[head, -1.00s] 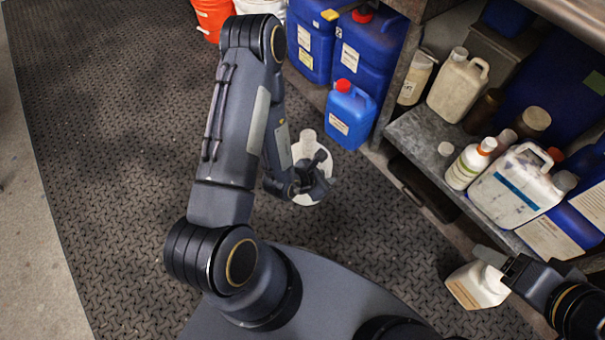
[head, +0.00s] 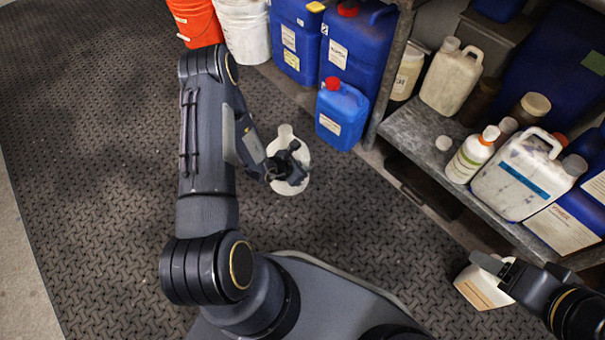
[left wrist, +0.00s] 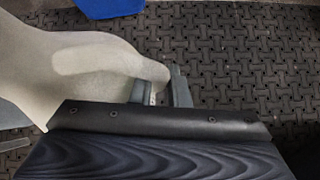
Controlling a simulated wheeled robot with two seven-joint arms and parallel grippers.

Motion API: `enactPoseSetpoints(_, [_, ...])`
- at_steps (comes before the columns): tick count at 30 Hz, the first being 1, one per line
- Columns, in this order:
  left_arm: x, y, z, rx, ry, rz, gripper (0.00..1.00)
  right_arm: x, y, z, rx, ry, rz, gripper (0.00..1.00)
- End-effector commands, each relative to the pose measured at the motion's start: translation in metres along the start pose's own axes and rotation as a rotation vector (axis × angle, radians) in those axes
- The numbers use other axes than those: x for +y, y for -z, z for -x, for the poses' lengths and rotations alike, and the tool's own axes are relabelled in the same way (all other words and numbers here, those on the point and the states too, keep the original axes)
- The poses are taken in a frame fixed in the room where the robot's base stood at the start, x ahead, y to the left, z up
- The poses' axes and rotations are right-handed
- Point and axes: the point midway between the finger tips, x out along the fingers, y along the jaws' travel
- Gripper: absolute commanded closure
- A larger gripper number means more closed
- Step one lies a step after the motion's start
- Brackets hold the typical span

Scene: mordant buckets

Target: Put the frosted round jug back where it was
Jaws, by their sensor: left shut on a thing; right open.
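The frosted round jug (head: 289,189) is whitish and translucent, with a short pale neck. It is over the dark floor left of the small blue canister, partly hidden by my left gripper (head: 297,172). That gripper is shut on the jug. In the left wrist view the jug (left wrist: 65,60) fills the upper left, and its narrow end reaches my left gripper's fingers (left wrist: 160,88). I cannot tell how high the jug is above the floor. My right gripper (head: 492,266) is open at the lower right, close to a pale labelled jug (head: 484,288).
The small blue canister with red cap (head: 342,113) stands before large blue drums (head: 357,50). An orange bucket (head: 196,22) and a white bucket (head: 245,30) are at the back. A grey shelf (head: 413,128) at right holds several bottles and jugs. The patterned floor (head: 90,150) at left is clear.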

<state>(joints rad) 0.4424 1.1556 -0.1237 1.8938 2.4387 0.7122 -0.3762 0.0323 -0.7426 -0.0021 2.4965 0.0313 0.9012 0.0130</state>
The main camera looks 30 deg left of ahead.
Motion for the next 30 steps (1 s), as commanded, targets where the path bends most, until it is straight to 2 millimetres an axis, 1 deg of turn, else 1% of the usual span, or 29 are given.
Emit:
enactPoseSetpoints(1, [0.002,0.002,-0.004,-0.002,-0.001,0.0,1.0,0.001,-0.001,-0.003,0.0,0.0,0.0,0.3])
enactPoseSetpoints(5, [0.005,0.004,-0.008,-0.001,0.0,0.0,1.0,0.002,-0.002,-0.004,0.0,0.0,0.0,0.3])
enactPoseSetpoints(8, [0.011,0.01,-0.017,-0.001,-0.001,0.0,1.0,0.004,-0.005,-0.009,0.0,0.0,0.0,0.3])
enactPoseSetpoints(13, [0.008,0.028,-0.035,-0.001,0.001,0.002,1.0,0.009,-0.009,-0.019,0.0,0.0,0.0,0.3])
enactPoseSetpoints(21, [0.008,0.029,-0.036,-0.002,0.0,-0.001,1.0,0.008,-0.009,-0.018,0.0,0.0,0.0,0.3])
enactPoseSetpoints(25, [0.008,0.032,-0.038,-0.001,0.0,-0.001,1.0,0.009,-0.01,-0.021,0.0,0.0,0.0,0.3])
enactPoseSetpoints(26, [0.008,0.031,-0.037,0.0,0.0,0.0,0.83,0.009,-0.01,-0.02,0.0,0.0,0.0,0.3])
enactPoseSetpoints(30, [0.008,0.031,-0.037,0.0,0.0,0.0,0.64,0.009,-0.01,-0.019,0.0,0.0,0.0,0.3])
